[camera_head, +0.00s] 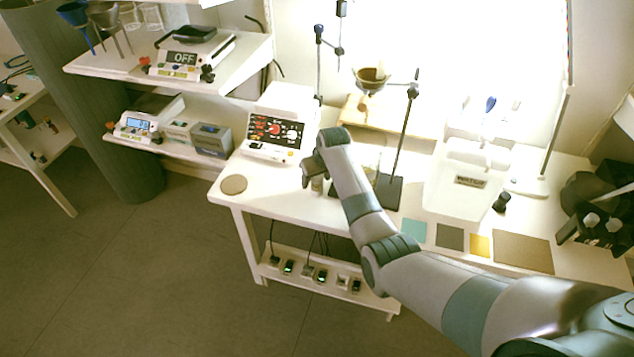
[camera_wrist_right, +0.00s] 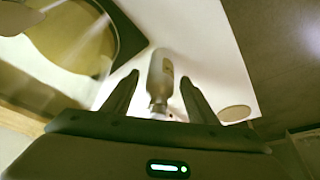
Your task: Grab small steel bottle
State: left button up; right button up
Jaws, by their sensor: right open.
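The small steel bottle (camera_wrist_right: 160,72) is a grey, narrow-necked bottle in the right wrist view. It lies in line with the gap between the two fingers of my right gripper (camera_wrist_right: 158,80), which is open. I cannot tell whether either finger touches it. In the head view, the bottle (camera_head: 317,185) is a small shape on the white table (camera_head: 262,196), just below my right gripper (camera_head: 312,172) and partly hidden by it. My left gripper is not in view.
A red-and-black-panelled device (camera_head: 275,131) stands behind the gripper, and a round cork-coloured pad (camera_head: 233,184) lies to its left. A stand with a dark rod (camera_head: 405,135) and base rises to the right. Coloured squares (camera_head: 414,230) lie along the front edge.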

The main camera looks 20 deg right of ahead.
dwell(0.4)
jog(key=c, duration=1.2)
jog(key=shift+r, duration=0.15)
notch_tip(320, 180, up, 28)
jog(key=b, duration=0.4)
